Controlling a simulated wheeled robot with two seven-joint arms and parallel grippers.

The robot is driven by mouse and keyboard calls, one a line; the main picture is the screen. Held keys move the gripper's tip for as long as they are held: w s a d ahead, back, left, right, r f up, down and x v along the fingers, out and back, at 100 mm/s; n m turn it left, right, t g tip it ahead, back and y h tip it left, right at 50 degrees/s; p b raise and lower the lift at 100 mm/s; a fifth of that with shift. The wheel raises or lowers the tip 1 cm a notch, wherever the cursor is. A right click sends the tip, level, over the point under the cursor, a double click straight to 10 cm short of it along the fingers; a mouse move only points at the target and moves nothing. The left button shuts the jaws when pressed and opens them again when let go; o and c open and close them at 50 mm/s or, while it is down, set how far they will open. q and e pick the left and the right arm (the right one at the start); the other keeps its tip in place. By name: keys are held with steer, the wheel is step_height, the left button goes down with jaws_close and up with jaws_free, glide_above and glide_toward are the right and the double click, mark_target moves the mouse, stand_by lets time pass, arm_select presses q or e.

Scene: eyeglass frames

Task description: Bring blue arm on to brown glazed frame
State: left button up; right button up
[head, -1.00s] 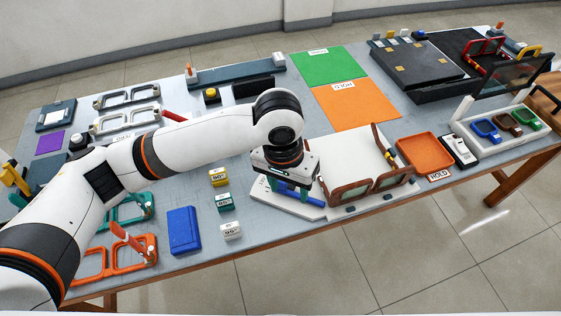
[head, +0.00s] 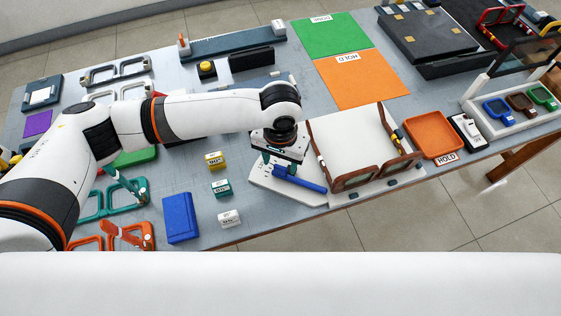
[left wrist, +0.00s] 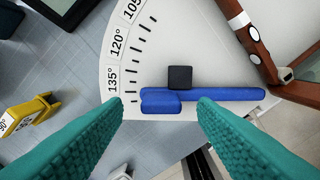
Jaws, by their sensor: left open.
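The brown glazed frame (head: 354,181) lies on a white board at the table's front edge, its lenses toward the front and brown arms running back on both sides. The blue arm (head: 299,178) lies left of it on a white angle-marked plate; in the left wrist view it (left wrist: 230,94) lies beside a small black block (left wrist: 180,77). My left gripper (head: 280,163) is open above the blue arm's left part. In the left wrist view its teal fingers (left wrist: 160,135) stand wide apart, empty, with the blue arm beyond the tips. My right gripper is not in view.
The brown frame's arm (left wrist: 244,32) is close to the blue arm. An orange tray (head: 434,133) is to the right. A blue box (head: 180,218) and several small labelled blocks (head: 215,160) are to the left. Green (head: 331,35) and orange mats lie behind.

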arm_select(q)
steer(key=shift+f, duration=1.1)
steer(key=c, duration=0.8)
